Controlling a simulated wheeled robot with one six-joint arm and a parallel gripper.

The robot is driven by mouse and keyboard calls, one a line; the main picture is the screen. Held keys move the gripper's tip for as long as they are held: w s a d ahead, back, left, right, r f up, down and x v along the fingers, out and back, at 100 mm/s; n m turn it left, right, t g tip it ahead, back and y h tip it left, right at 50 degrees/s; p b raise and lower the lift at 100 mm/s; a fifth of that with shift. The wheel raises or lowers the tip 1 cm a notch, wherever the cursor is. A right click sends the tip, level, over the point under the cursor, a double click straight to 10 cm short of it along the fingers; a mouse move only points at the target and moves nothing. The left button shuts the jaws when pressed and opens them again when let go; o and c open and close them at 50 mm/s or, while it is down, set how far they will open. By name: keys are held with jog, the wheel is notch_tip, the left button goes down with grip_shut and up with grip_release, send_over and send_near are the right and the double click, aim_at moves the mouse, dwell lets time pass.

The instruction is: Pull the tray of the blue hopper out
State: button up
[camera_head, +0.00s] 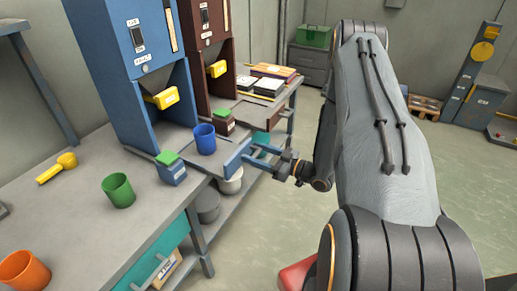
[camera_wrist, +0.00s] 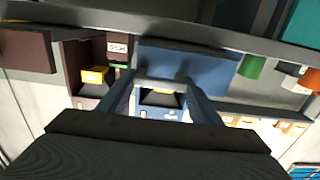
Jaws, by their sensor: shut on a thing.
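The blue hopper (camera_head: 135,60) stands on the bench at the left of the head view. It has a yellow part (camera_head: 163,98) on its front. Its tray has a blue front panel (camera_head: 238,158) that sticks out at the bench's front edge. A blue cup (camera_head: 205,139) stands upright at the tray. My gripper (camera_head: 265,160) is at the outer side of this panel, shut on the tray's handle. In the wrist view a pale handle bar (camera_wrist: 160,84) lies between my two fingers, with a blue panel (camera_wrist: 205,65) beyond. The exact finger contact is hard to see.
A blue box with a green top (camera_head: 172,170), a green cup (camera_head: 118,190), an orange cup (camera_head: 22,270) and a yellow scoop (camera_head: 57,168) are on the bench. A brown hopper (camera_head: 207,50) stands behind the blue one. The floor right of the bench is clear.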

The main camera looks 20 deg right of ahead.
jog(key=shift+s+d, duration=0.15)
jog(key=shift+s, duration=0.05)
jog(key=o, duration=1.5)
jog(key=shift+s+d, duration=0.1)
jog(key=shift+b+v, duration=0.95)
jog(key=shift+v, duration=2.8)
